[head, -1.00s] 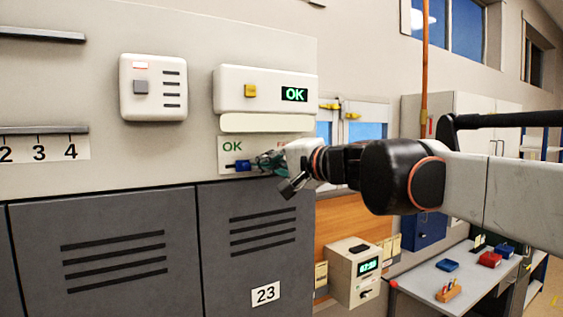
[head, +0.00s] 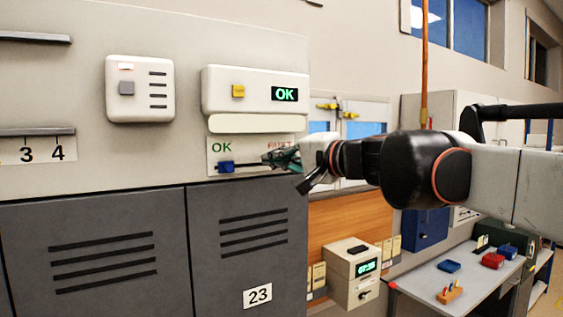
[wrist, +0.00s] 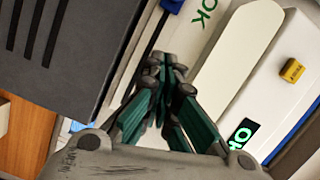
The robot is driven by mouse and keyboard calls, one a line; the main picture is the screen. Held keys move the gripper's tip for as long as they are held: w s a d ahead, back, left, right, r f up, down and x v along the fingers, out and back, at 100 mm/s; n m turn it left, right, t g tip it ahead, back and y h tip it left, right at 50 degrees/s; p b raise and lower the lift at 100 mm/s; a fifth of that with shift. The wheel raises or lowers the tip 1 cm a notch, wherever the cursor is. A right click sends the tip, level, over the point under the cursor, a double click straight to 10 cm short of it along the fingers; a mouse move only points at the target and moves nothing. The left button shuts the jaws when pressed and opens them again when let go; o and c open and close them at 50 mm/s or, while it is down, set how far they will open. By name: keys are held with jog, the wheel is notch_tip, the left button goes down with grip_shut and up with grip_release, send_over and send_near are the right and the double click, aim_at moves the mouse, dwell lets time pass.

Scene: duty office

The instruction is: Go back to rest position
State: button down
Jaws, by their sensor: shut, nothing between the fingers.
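My gripper (head: 282,157) is shut and empty, in front of the right part of the label plate (head: 256,145) marked OK and FAULT. In the wrist view its green and grey fingers (wrist: 165,75) are closed together. A blue slider knob (head: 225,166) sits at the left end of the plate's slot, under the word OK, apart from the fingertips. My arm reaches in from the right. The gripper partly hides the word FAULT.
Above the plate, a white unit (head: 254,92) has a yellow button and a green OK display. Grey vented cabinet doors (head: 248,245) are below. A table (head: 450,280) with small blue and red trays stands at lower right, beside a beige clock box (head: 353,272).

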jog(key=b+v, duration=0.1)
jog(key=v, duration=0.5)
jog(key=s+d+f+n+g+h+b, duration=0.15)
jog(key=s+f+b, duration=0.3)
jog(key=f, duration=0.65)
jog(key=s+d+f+n+h+b, duration=0.1)
jog(key=s+d+f+h+b, duration=0.3)
jog(key=f, duration=0.8)
jog(key=s+a+f+n+g+y+b, duration=0.1)
jog(key=s+f+b, duration=0.1)
jog(key=f+b, duration=0.65)
jog(key=s+d+f+h+b, duration=0.2)
jog(key=s+d+f+b, duration=0.2)
jog(key=f, duration=0.9)
jog(key=s+d+f+n+g+h+b, duration=0.1)
jog(key=s+d+f+h+b, duration=0.2)
jog(key=f, duration=1.1)
jog(key=s+d+f+n+g+h+b, duration=0.1)
jog(key=s+d+f+h+b, duration=0.2)
jog(key=f, duration=1)
jog(key=s+d+b, duration=0.3)
jog(key=d+b, duration=0.1)
jog(key=d, duration=0.1)
jog(key=shift+d+f, duration=0.2)
jog(key=shift+f, duration=0.1)
jog(key=shift+s+a, duration=0.15)
